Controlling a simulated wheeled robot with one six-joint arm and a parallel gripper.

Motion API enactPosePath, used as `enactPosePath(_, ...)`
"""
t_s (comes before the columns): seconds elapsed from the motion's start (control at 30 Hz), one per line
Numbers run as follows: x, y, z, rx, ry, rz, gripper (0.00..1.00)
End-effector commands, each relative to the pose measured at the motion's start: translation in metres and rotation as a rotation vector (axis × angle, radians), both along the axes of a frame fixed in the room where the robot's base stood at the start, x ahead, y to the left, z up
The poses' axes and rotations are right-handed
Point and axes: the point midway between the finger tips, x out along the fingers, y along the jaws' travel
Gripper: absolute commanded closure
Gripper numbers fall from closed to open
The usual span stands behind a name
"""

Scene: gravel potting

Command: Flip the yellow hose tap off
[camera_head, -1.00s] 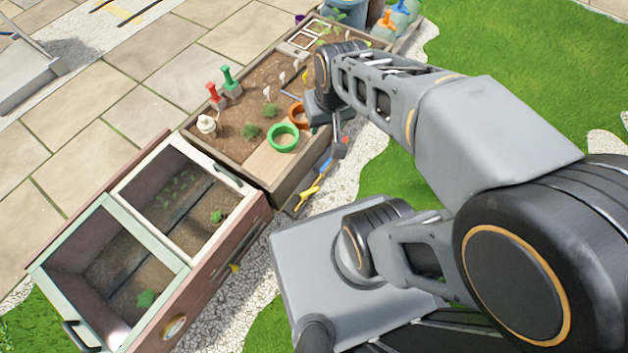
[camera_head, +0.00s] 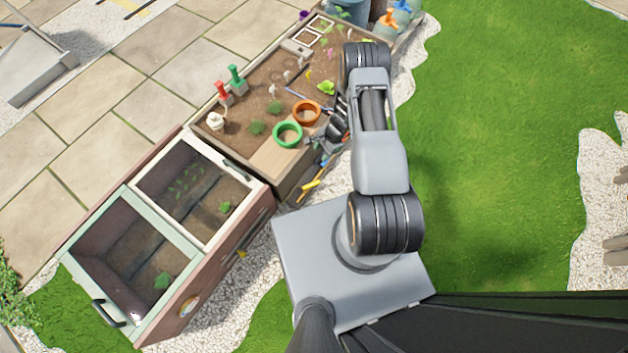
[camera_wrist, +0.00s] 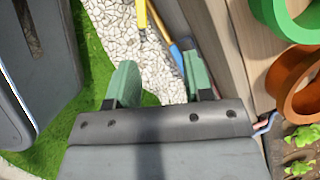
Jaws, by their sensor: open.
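A small yellow piece (camera_head: 241,254) shows low on the front side of the planter box in the head view. It is too small to tell whether it is the hose tap. My gripper (camera_wrist: 160,82) is open and empty in the wrist view, its two green fingers apart over white gravel. In the head view my gripper is partly hidden by my arm, beside the front edge of the soil bed (camera_head: 265,90), well to the upper right of the yellow piece. No hose or tap can be made out in the wrist view.
A yellow-handled tool (camera_head: 310,186) and a blue handle (camera_wrist: 181,58) hang along the bed's front side, close to my gripper. A green ring pot (camera_head: 287,134) and an orange one (camera_head: 306,113) stand on the bed. Open grass (camera_head: 490,150) lies to the right.

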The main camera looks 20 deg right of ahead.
Motion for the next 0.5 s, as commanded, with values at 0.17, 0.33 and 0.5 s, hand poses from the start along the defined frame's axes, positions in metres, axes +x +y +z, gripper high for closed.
enactPosePath(0.17,-0.024,-0.002,-0.040,0.002,0.059,-0.099,0.53)
enactPosePath(0.33,-0.034,0.000,-0.062,0.001,0.081,-0.136,0.53)
enactPosePath(0.5,-0.037,0.010,-0.088,0.000,0.085,-0.141,0.53)
